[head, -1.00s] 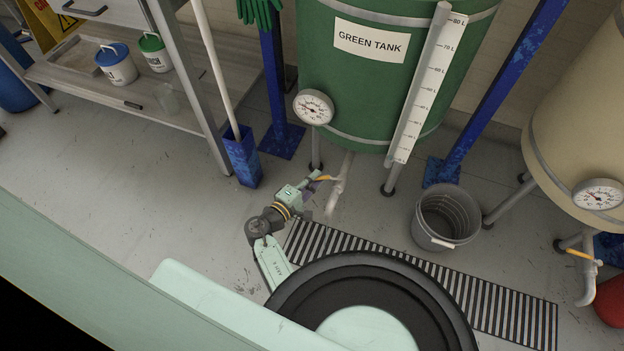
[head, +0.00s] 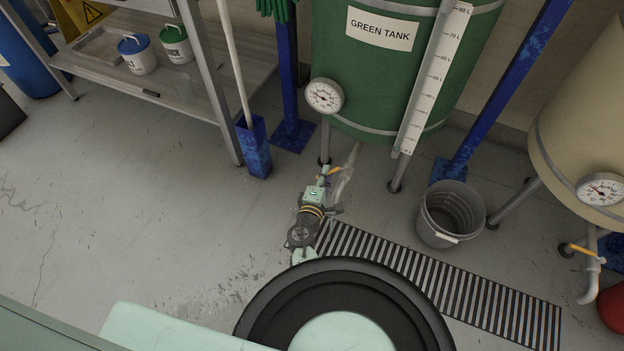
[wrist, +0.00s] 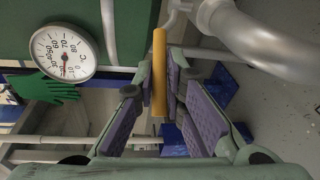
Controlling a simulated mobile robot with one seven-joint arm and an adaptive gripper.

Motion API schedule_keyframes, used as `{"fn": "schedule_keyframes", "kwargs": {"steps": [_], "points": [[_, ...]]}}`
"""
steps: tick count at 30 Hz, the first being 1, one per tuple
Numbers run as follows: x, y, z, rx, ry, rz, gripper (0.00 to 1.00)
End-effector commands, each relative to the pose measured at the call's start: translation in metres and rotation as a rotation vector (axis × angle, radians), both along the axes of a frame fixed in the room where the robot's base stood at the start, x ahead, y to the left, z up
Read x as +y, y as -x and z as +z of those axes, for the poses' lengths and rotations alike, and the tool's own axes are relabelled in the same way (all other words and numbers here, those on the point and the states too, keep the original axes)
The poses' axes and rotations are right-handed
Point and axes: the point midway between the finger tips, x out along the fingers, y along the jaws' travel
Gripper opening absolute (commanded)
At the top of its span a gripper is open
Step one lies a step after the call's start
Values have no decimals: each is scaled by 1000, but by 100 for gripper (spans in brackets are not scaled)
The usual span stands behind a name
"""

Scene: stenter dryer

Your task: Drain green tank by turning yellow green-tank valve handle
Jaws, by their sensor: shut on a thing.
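The green tank (head: 405,65) stands at the back centre of the head view, with a label and a white level scale. Its grey drain pipe (wrist: 265,38) comes down under it and shows large in the wrist view. The yellow valve handle (wrist: 159,72) lies between the purple pads of my gripper (wrist: 160,90) in the wrist view; it also shows in the head view (head: 331,171). My gripper is shut on the handle beside the pipe. In the head view the gripper partly covers the valve.
A striped floor grate (head: 430,275) runs below the tank. A grey bucket (head: 440,232) stands right of the pipe. A cream tank (head: 585,130) with its own yellow handle (head: 580,249) is at right.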

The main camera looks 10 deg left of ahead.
Motion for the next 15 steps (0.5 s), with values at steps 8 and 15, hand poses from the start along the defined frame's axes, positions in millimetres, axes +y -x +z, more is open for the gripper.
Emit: {"fn": "schedule_keyframes", "kwargs": {"steps": [8, 15], "points": [[-11, -9, 1, -2, 3, 16, 0], [-12, -10, 1, -2, 3, 17, 0]]}}
